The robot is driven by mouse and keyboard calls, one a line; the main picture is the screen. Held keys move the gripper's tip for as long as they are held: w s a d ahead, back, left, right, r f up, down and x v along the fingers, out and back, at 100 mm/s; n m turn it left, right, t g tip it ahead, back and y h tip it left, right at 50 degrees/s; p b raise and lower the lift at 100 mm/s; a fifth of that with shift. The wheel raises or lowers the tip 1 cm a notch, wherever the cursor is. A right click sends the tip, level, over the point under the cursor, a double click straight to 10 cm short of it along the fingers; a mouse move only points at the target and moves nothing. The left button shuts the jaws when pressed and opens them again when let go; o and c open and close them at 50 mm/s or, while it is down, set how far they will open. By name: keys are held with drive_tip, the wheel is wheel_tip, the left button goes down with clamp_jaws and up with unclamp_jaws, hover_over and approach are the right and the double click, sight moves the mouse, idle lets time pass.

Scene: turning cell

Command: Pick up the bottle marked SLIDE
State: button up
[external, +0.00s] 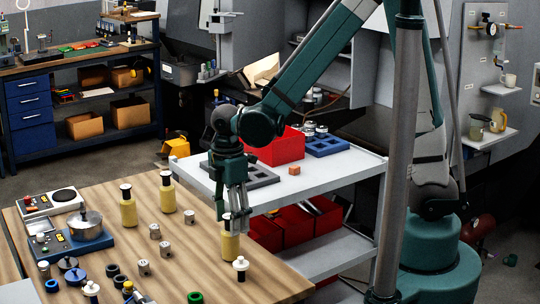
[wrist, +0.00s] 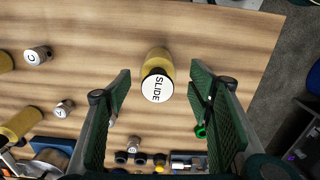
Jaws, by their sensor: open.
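The yellow bottle marked SLIDE (external: 231,247) stands upright near the right edge of the wooden table; its top is hidden behind my fingers in the external view. In the wrist view its white lid (wrist: 157,88) reads SLIDE and lies in the gap between my fingers, with bare space on both sides. My gripper (external: 236,222) points down over this bottle, its fingertips around the bottle's top. It is open and empty, as the wrist view also shows (wrist: 160,78).
Two similar yellow bottles (external: 128,211) (external: 167,197) stand farther left. A white-topped piece (external: 240,268) stands close in front of the SLIDE bottle. Small lettered metal pieces (external: 155,231) and a green ring (external: 195,297) lie nearby. A grey cart (external: 345,172) adjoins the table behind.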

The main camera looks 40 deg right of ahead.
sight(230, 239)
drive_tip(key=shift+f, duration=0.95)
drive_tip(key=shift+f, duration=0.15)
drive_tip(key=shift+w+f, duration=0.15)
drive_tip(key=shift+f, duration=2.3)
drive_tip(key=c, duration=1.1)
